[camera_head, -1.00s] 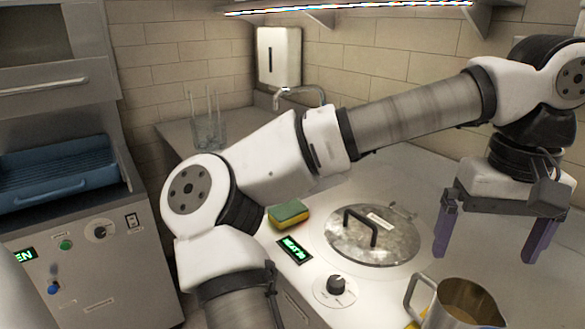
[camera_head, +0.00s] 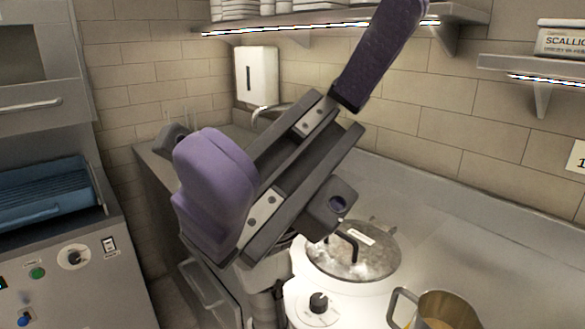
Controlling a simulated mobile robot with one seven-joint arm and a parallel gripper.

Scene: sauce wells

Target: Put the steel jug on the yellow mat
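The steel jug (camera_head: 446,308) stands upright at the bottom right, its handle toward the left and its lower part cut off by the picture's edge. A sliver of yellow (camera_head: 407,324) shows by its handle; I cannot tell whether this is the mat or how the jug sits relative to it. My gripper (camera_head: 308,95) is raised close to the camera, up and left of the jug and well apart from it. Its two purple fingers are spread wide with nothing between them.
A round steel lid (camera_head: 352,258) with a black handle covers a well on the white counter, left of the jug. A black knob (camera_head: 318,302) is in front. Shelves (camera_head: 330,20) run along the tiled wall. The counter right of the lid (camera_head: 465,240) is clear.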

